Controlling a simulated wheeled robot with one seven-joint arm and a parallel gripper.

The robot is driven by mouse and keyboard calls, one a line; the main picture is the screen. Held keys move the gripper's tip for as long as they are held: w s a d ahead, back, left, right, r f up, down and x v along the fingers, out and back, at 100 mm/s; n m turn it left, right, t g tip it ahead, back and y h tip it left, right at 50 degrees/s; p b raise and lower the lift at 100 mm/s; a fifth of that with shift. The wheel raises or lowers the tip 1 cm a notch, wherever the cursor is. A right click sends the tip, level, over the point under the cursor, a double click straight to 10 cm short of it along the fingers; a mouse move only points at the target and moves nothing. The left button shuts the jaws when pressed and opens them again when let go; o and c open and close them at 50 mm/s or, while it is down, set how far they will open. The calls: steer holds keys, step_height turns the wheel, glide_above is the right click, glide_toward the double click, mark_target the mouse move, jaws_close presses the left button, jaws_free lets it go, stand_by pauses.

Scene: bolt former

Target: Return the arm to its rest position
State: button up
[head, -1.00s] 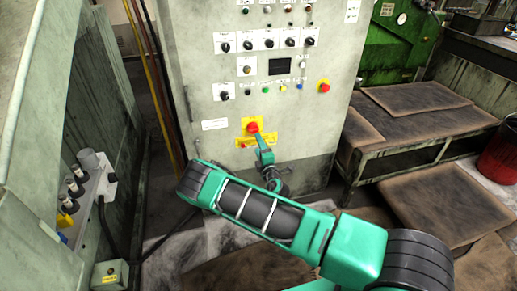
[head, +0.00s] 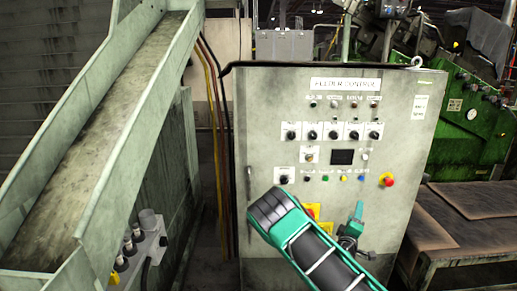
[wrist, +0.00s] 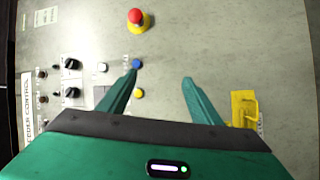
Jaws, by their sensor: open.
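My gripper (head: 358,211) is in front of the lower part of the grey feeder control cabinet (head: 415,130), to the right of the yellow plate (head: 313,210) in the head view. In the wrist view the two green fingers of my gripper (wrist: 162,73) are spread apart with nothing between them, and the cabinet face (wrist: 215,40) is beyond. A yellow part (wrist: 243,108) is to the right of the fingers there, its lower end hidden by my gripper. My green arm crosses the bottom of the head view and covers part of the yellow plate.
A red emergency button (head: 386,180) sticks out of the cabinet, also seen in the wrist view (wrist: 136,17). A sloping chute (head: 100,130) fills the left. Brown-topped tables (head: 480,215) stand at the right, before green machinery (head: 470,130).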

steer(key=s+d+r+m+g+h, duration=0.1)
steer(key=s+d+r+m+g, duration=0.3)
steer(key=s+d+m+g, duration=0.5)
steer(key=s+d+r+m+g+h, duration=0.1)
steer(key=s+d+r+m+g, duration=0.4)
steer(key=s+d, duration=0.8)
steer(key=s+a+r+y, duration=0.2)
steer(key=s+a, duration=0.4)
steer(key=s, duration=0.4)
steer(key=s+a+r+m+g+y, duration=0.1)
steer(key=s+a+r+y, duration=0.2)
steer(key=s, duration=0.7)
steer(key=s+a+r+g+y, duration=0.1)
steer(key=s+a+r+y, duration=0.1)
steer(key=s+a+y, duration=0.4)
steer(key=s+a, duration=0.4)
steer(key=shift+a+r+m, duration=0.3)
steer(key=shift+a, duration=0.05)
steer(key=shift+w+d+f+g, duration=0.1)
steer(key=shift+w+f+g, duration=0.2)
steer(key=shift+w, duration=0.25)
